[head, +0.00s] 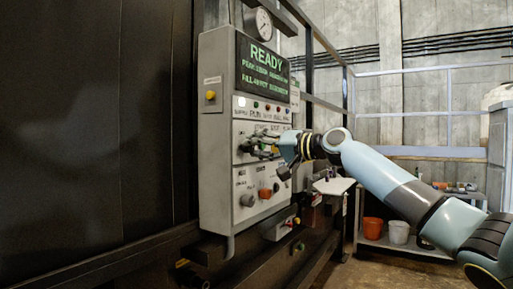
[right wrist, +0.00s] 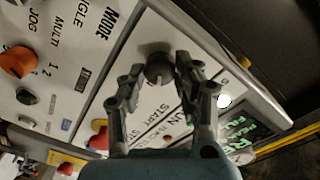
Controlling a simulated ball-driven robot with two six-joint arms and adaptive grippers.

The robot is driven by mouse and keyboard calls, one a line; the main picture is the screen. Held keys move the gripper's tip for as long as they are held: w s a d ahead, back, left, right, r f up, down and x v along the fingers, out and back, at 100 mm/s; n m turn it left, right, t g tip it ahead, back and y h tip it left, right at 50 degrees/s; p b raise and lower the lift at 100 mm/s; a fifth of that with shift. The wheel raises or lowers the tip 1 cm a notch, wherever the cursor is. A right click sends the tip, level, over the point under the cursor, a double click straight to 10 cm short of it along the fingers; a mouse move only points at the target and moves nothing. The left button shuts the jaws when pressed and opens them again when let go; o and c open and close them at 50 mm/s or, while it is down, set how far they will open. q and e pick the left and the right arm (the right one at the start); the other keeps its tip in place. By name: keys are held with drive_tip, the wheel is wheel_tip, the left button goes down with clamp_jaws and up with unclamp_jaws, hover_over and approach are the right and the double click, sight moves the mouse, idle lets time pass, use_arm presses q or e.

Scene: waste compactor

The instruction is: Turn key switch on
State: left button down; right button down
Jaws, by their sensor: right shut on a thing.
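The control panel (head: 215,150) is a light grey upright box with a lit green READY screen (head: 262,66). My right gripper (head: 268,148) is at the panel's middle section and hides part of it. In the right wrist view, my right gripper (right wrist: 159,72) has its two fingers on either side of a grey round key switch (right wrist: 157,62) and is shut on it. The switch's slot and exact turn angle are hard to make out. My left gripper is not in view.
An orange knob (head: 265,193) and a grey knob (head: 247,200) sit on the lower panel section. A yellow button (head: 210,96) is at the panel's left side. A pressure gauge (head: 259,22) is above. A shelf with orange (head: 373,229) and white (head: 398,232) buckets stands right.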

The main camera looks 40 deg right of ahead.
drive_tip(key=c, duration=0.9)
unclamp_jaws()
drive_tip(key=shift+c, duration=0.2)
drive_tip(key=shift+s+d, duration=0.1)
drive_tip(key=v, duration=0.7)
drive_tip(key=shift+s, duration=0.15)
